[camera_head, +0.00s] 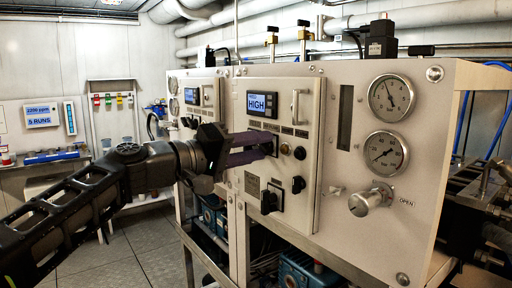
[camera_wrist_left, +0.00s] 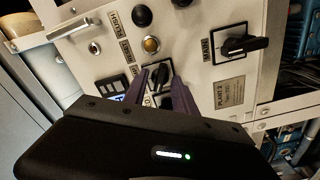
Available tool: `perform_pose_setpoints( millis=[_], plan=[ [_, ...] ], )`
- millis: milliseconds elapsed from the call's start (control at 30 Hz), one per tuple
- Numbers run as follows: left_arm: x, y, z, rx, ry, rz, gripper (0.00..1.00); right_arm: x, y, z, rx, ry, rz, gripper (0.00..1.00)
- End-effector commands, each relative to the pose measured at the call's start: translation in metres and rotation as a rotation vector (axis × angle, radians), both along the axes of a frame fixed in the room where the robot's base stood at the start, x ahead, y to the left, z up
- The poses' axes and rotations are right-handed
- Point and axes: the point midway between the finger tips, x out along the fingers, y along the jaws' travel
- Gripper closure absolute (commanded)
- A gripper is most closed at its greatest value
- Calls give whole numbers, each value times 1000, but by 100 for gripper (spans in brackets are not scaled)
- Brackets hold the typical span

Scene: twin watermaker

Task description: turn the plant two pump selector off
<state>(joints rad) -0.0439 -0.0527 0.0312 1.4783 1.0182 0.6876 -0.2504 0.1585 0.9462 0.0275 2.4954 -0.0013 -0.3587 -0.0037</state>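The plant two panel (camera_head: 318,105) carries a black selector knob (camera_head: 268,147) below its display. In the left wrist view the knob (camera_wrist_left: 160,74) has a handle lying at a slant on a square plate. Its markings are partly hidden by my fingers. My left gripper (camera_head: 268,145) has purple fingers reaching to the panel. In the left wrist view its fingertips (camera_wrist_left: 161,78) stand apart on either side of the knob. I cannot tell whether they touch it. My right gripper is not in view.
A larger black switch labelled MAIN (camera_wrist_left: 240,45) sits beside the "PLANT 2" plate (camera_wrist_left: 230,92). The display (camera_head: 262,104) reads HIGH. The aisle floor (camera_head: 150,255) is clear.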

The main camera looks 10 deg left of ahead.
Motion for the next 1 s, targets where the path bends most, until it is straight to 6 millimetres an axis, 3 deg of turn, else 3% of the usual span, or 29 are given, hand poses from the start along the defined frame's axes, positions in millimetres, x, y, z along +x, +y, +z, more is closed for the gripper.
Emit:
perform_pose_setpoints(
  millis=[267,733,1000],
  plan=[
    [-5,4,0,0,-1,1,67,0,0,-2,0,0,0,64],
    [-56,47,0,1,-2,2,67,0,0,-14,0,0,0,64],
    [-60,50,0,0,0,0,67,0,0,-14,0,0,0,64]
  ],
)
